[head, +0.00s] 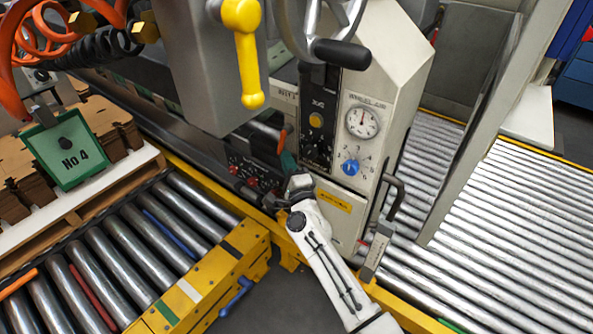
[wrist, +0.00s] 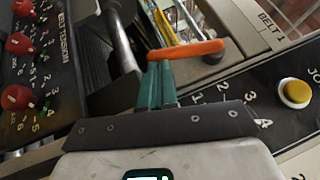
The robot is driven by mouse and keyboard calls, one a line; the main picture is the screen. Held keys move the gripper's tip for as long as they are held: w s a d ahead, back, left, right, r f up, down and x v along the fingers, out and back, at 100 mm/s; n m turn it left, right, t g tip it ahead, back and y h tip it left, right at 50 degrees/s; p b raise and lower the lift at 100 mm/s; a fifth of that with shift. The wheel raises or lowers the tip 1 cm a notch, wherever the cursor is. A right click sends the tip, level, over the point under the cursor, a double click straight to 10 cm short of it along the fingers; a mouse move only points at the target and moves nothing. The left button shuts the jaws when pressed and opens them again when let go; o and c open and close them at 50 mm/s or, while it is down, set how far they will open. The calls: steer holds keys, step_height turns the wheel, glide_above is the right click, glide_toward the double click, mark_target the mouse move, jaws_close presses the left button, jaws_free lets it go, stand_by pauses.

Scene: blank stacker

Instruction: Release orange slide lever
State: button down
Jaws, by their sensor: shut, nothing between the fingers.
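The orange slide lever (head: 282,141) is a small orange handle on the dark side panel of the machine, left of the pale control column in the head view. In the wrist view the orange slide lever (wrist: 187,50) lies across the picture just beyond my fingertips. My gripper (wrist: 160,68) has teal fingers that are shut together with nothing between them. Their tips meet the lever's underside in the picture; I cannot tell whether they touch. In the head view my gripper (head: 288,158) is small, right below the lever, and the lever's lower part is hidden.
Red knobs (wrist: 19,43) sit on a black panel at left in the wrist view. A yellow button (wrist: 295,92) is at right. A pressure gauge (head: 362,121) and blue knob (head: 350,167) are on the control column. A yellow handle (head: 246,55) hangs above.

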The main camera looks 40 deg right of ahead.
steer(key=w+a+r+m+t+h+b, duration=0.1)
steer(key=w+m+h+b, duration=0.6)
steer(key=b, duration=1.8)
steer(key=shift+w+a+r+m+t+b, duration=0.25)
steer(key=shift+w+r+m+t+b, duration=0.1)
steer(key=shift+w+r+m+t, duration=0.4)
steer(key=shift+r, duration=0.2)
steer(key=s+a+f+b, duration=0.1)
steer(key=a+f, duration=0.1)
steer(key=f, duration=0.4)
steer(key=s+a+f+b, duration=0.1)
steer(key=a+f+b, duration=0.1)
steer(key=f, duration=0.4)
steer(key=shift+s+a+f, duration=0.15)
steer(key=shift+s, duration=0.25)
